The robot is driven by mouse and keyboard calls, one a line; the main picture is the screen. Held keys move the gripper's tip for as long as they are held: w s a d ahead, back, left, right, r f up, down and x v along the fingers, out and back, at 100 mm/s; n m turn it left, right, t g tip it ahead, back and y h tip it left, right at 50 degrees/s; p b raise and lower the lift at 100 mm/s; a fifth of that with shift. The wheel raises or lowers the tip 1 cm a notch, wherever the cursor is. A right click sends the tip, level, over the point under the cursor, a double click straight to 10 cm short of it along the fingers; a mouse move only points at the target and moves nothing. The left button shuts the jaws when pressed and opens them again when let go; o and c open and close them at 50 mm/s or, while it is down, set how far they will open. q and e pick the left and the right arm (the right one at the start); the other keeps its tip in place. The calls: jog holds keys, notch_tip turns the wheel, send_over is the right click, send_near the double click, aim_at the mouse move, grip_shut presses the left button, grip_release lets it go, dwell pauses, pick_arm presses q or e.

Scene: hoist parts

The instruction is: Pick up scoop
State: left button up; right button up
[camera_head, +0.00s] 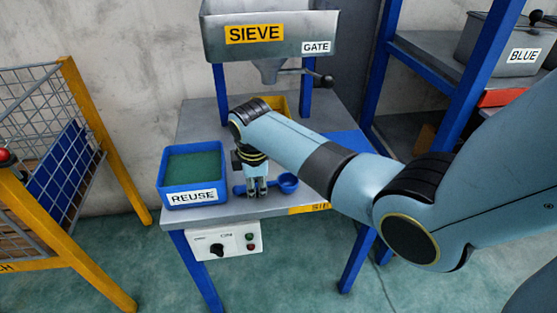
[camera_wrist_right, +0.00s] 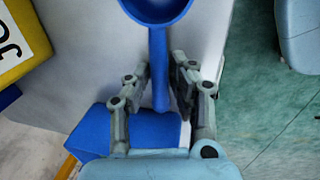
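The blue scoop (camera_head: 287,182) lies on the grey table (camera_head: 225,117) beside the REUSE bin, its bowl toward the right. In the right wrist view the scoop's bowl (camera_wrist_right: 157,8) is at the top edge and its handle runs down between the fingers. My right gripper (camera_head: 258,190) points down over the handle and hides part of it. In the right wrist view my right gripper (camera_wrist_right: 162,80) is open, one finger on each side of the handle, with narrow gaps visible. My left gripper is not in view.
The blue REUSE bin (camera_head: 193,163) with green contents stands just left of the scoop. A yellow bin (camera_head: 278,104) is behind my arm, under the SIEVE hopper (camera_head: 270,35). A control box (camera_head: 223,243) hangs below the table front. A yellow mesh cage (camera_head: 95,115) stands left.

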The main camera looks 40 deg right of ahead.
grip_shut()
jog(key=shift+r, duration=0.15)
jog(key=shift+r, duration=0.25)
notch_tip(320, 180, up, 4)
jog(key=shift+s+d+f+p, duration=0.1)
jog(key=shift+s+d+p, duration=0.05)
jog(key=shift+p, duration=0.5)
jog(key=s+d+r+p, duration=0.2)
jog(key=s+d+r, duration=0.3)
jog(key=s, duration=0.4)
jog(key=shift+s+d+r, duration=0.3)
jog(key=shift+s+r, duration=0.05)
jog(key=shift+r, duration=0.4)
jog(key=shift+c, duration=1.5)
grip_release()
